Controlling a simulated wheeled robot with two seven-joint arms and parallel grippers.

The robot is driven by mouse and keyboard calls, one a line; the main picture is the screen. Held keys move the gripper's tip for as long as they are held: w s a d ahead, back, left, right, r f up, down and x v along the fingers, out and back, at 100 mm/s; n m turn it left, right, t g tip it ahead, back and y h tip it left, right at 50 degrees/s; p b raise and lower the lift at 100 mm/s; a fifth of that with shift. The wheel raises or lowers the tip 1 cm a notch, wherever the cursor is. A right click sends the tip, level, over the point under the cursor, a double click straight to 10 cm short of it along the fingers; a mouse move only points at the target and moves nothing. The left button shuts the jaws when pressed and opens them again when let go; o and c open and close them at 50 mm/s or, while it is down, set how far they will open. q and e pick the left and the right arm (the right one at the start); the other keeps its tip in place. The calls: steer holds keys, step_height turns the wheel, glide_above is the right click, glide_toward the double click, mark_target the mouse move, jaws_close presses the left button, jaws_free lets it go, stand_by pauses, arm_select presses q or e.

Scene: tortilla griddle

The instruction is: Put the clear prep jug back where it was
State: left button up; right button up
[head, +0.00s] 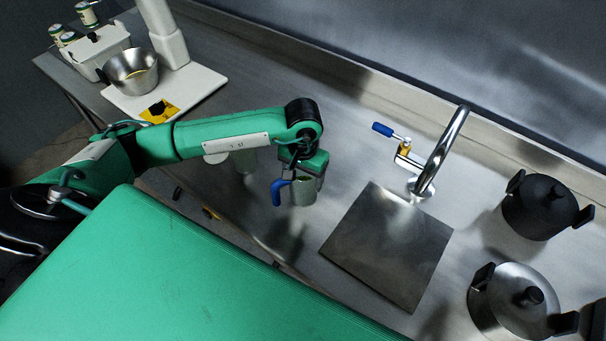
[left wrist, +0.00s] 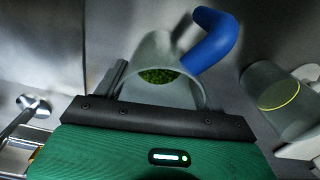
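A grey, see-through-looking jug with a blue handle (head: 303,192) holds green bits. It hangs above the steel counter, with a dark shadow below it. My left gripper (head: 304,168) is shut on this jug at its upper part; the handle sticks out to the left. In the left wrist view the same jug (left wrist: 167,92) sits at the gripper, its green contents visible. A second translucent vessel (head: 243,161) stands on the counter, partly hidden behind my left arm. In the left wrist view this vessel (left wrist: 275,88) shows a yellow ring. My right gripper is not in view.
A square steel plate (head: 388,246) lies right of the jug, with a tap (head: 440,155) behind it. Black (head: 540,207) and steel (head: 512,302) lidded pots stand at right. A steel pan (head: 132,73) sits on a scale-like white base (head: 185,92) at back left.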

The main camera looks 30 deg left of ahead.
arm_select(q)
steer(key=o, duration=0.3)
steer(key=shift+o, duration=0.2)
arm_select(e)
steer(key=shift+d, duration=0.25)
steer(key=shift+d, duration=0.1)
arm_select(q)
steer(key=shift+r, duration=0.1)
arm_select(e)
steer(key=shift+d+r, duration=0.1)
arm_select(q)
steer(key=shift+r+p, duration=0.2)
steer(key=shift+p, duration=0.15)
step_height(320, 180, up, 12)
steer(key=b, duration=0.5)
steer(key=shift+f, duration=0.15)
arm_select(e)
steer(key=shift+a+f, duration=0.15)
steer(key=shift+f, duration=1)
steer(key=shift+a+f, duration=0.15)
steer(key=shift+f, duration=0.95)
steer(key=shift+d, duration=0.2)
arm_select(q)
steer(key=shift+s+f, duration=0.1)
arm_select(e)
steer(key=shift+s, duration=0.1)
